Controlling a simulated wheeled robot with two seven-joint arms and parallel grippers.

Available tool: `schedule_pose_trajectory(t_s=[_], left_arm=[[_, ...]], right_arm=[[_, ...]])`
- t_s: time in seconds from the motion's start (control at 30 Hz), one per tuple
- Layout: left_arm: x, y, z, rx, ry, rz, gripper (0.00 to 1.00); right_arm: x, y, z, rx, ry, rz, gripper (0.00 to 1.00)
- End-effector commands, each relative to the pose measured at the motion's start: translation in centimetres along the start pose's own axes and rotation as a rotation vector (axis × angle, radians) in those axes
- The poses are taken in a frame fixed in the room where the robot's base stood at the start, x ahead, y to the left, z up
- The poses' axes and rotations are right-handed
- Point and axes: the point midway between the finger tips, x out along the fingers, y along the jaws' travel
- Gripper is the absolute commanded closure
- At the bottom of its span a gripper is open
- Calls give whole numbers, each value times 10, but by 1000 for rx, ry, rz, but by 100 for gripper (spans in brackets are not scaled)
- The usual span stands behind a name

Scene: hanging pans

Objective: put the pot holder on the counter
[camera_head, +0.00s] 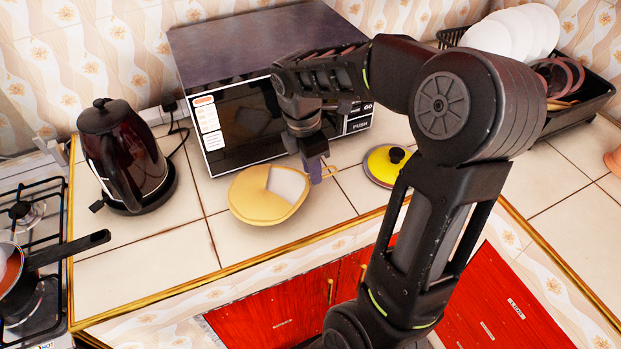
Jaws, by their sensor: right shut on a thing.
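The pot holder (262,204) is a round yellow pad with a pale patch, in front of the microwave near the counter's front edge. My right gripper (316,174) reaches down at its right side and is shut on its edge. The pad looks roughly flat over the tiled counter (180,245). I cannot tell whether it touches the tiles or hangs just above them. The gripper's fingertips are small and partly hidden. My left gripper is not in view.
A microwave (240,135) stands behind the pot holder. A dark kettle (118,150) is on the left, beside a stove with a pan (12,275). A yellow lid (385,165) lies to the right. A dish rack (575,100) is at the back right. Tiles between kettle and pot holder are clear.

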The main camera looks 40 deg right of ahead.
Motion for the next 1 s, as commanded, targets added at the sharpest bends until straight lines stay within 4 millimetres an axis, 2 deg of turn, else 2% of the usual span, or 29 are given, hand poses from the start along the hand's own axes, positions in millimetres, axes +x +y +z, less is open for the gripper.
schedule_pose_trajectory(t_s=[0.2, 0.5, 0.87, 0.9, 1.0], left_arm=[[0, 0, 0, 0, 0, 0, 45], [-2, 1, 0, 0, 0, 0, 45], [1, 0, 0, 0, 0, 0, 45], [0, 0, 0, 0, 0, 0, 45], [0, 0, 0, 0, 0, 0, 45]], right_arm=[[2, 0, 0, 0, 0, -1, 100], [36, -1, -5, -1, 0, -2, 100], [40, 0, -5, 0, 0, 0, 100], [40, 0, -5, 0, 0, 0, 75], [39, 0, -5, 0, 0, 0, 67]])
